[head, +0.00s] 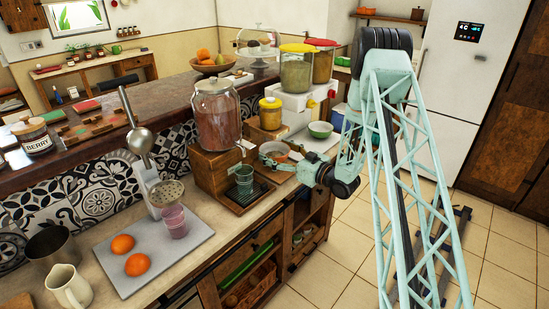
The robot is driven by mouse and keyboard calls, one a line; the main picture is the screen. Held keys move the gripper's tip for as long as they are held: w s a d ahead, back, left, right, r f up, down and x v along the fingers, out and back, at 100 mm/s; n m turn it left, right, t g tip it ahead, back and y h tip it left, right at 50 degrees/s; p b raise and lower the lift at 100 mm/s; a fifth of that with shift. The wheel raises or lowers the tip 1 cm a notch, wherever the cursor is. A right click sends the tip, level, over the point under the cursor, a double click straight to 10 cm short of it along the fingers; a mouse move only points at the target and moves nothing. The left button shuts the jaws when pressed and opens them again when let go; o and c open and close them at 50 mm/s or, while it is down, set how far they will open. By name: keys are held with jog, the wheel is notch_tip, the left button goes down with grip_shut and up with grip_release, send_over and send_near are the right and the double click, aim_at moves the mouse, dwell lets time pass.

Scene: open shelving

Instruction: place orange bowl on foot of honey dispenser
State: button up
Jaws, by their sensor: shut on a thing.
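A small round bowl (273,149) with a pale rim and an orange-brown inside is right of the honey dispenser. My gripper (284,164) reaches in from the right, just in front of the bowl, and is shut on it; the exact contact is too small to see. The honey dispenser (217,118) is a big lidded glass jar with reddish-brown contents on a wooden stand. Its low wooden foot (230,201) has a dark drip tray, and a greenish glass (244,179) stands on it. Whether the bowl touches the counter cannot be told.
At left, a grey board (157,250) holds two oranges and a pink glass (174,222). A raised ledge (160,84) runs behind. Open tiled floor lies right of the counter.

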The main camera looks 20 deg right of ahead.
aim_at(268, 153)
jog(key=shift+f, duration=1.5)
jog(key=shift+f+b, duration=0.15)
jog(key=shift+b, duration=0.25)
jog(key=o, duration=1)
jog(key=shift+c, duration=0.2)
jog(key=shift+r, duration=0.2)
jog(key=shift+p+v, duration=0.65)
jog(key=shift+v, duration=5.35)
